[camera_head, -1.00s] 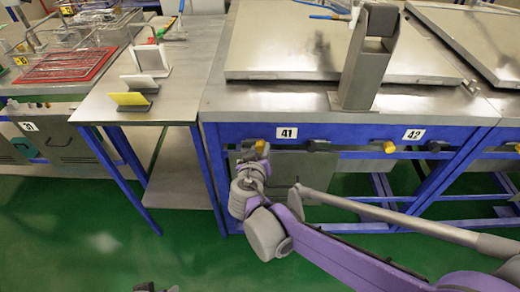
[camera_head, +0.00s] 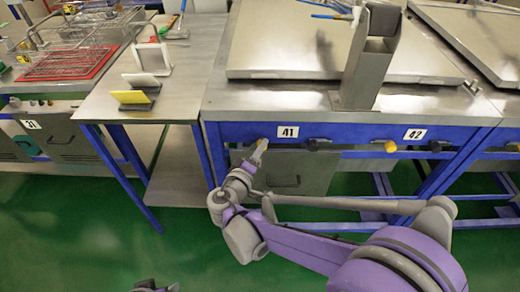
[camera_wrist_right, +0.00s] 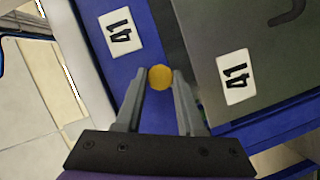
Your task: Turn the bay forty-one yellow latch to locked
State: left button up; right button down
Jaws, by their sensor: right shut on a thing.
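The bay 41 yellow latch (camera_head: 264,142) is on the blue front rail, just left of the white 41 label (camera_head: 288,132). In the right wrist view its round yellow end (camera_wrist_right: 160,77) sits between my right fingertips. My right gripper (camera_head: 259,151) is shut on this latch, reaching it from below and to the left; the fingers partly hide it in the head view. Whether the latch stands at locked cannot be read. A small dark part at the bottom edge appears to be my left gripper (camera_head: 155,287), mostly cut off.
A grey panel with a handle (camera_head: 290,181) hangs below the rail. Another yellow knob (camera_head: 390,146) is near the 42 label (camera_head: 414,134). A steel side table (camera_head: 190,85) stands left. The green floor (camera_head: 90,225) in front is open.

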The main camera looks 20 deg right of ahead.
jog(key=shift+f+n+t+h+b, duration=0.15)
jog(key=shift+n+t+h+b, duration=0.4)
jog(key=shift+n, duration=1.35)
jog(key=shift+f+n+t+h+b, duration=0.15)
jog(key=shift+n+t+h+b, duration=0.4)
jog(key=shift+n, duration=1.35)
jog(key=c, duration=0.5)
grip_release()
jog(key=v, duration=1)
jog(key=shift+s+a, duration=0.2)
jog(key=shift+s, duration=0.15)
